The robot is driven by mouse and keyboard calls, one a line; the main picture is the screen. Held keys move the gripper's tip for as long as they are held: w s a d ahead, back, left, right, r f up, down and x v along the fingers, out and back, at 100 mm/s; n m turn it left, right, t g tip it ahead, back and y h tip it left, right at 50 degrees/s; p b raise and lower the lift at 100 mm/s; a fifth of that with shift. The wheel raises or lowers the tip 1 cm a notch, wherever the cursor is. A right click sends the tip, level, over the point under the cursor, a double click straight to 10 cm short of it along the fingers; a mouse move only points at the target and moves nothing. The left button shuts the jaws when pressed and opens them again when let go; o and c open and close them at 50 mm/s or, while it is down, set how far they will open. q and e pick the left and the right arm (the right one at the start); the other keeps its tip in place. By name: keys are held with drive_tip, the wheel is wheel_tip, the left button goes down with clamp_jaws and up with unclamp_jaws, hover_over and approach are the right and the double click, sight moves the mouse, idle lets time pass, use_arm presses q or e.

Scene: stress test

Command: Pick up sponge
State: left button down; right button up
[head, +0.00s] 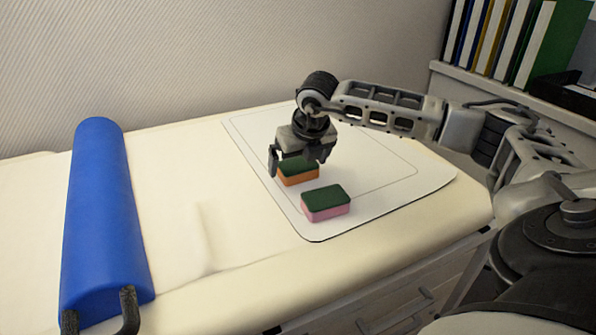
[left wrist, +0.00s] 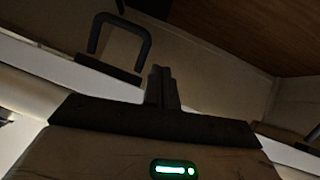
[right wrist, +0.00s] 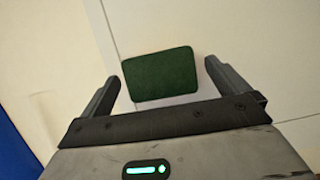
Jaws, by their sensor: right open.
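Two sponges lie on the white mat (head: 405,188). One has an orange body and dark green top (head: 300,178); the other, nearer the front, has a pink body and dark green top (head: 327,208). My right gripper (head: 298,163) is open over the orange sponge, partly hiding it. In the right wrist view a dark green sponge top (right wrist: 160,75) shows between the spread fingers, with visible gaps on both sides. My left gripper (left wrist: 162,88) shows in the left wrist view with its fingers together and nothing seen between them.
A blue bolster (head: 103,220) lies across the left of the cream padded table (head: 175,185). Dark bars (head: 130,310) stand at its front end. Binders (head: 500,40) stand on a shelf at back right. A black handle (left wrist: 118,35) shows in the left wrist view. The table between bolster and mat is clear.

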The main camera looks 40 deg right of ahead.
sight(295, 161)
drive_tip(key=c, duration=1)
use_arm(q)
drive_tip(key=shift+w+r, duration=0.15)
drive_tip(key=shift+r, duration=0.05)
use_arm(e)
drive_tip(key=shift+r, duration=0.1)
drive_tip(key=shift+r, duration=0.55)
wheel_tip(295, 161, up, 3)
drive_tip(key=shift+a+f+p, duration=0.1)
drive_tip(key=shift+f+p, duration=0.1)
drive_tip(key=shift+p, duration=0.25)
use_arm(q)
drive_tip(key=shift+t, duration=0.5)
drive_tip(key=r, duration=0.2)
drive_tip(key=a+r+p, duration=0.1)
drive_tip(key=r, duration=0.1)
use_arm(e)
drive_tip(key=s+a+r, duration=0.9)
drive_tip(key=s, duration=0.1)
drive_tip(key=shift+s+a, duration=0.15)
drive_tip(key=shift+s, duration=0.05)
use_arm(q)
drive_tip(key=shift+s+d, duration=0.1)
drive_tip(key=shift+s, duration=0.1)
use_arm(e)
drive_tip(key=shift+o, duration=0.3)
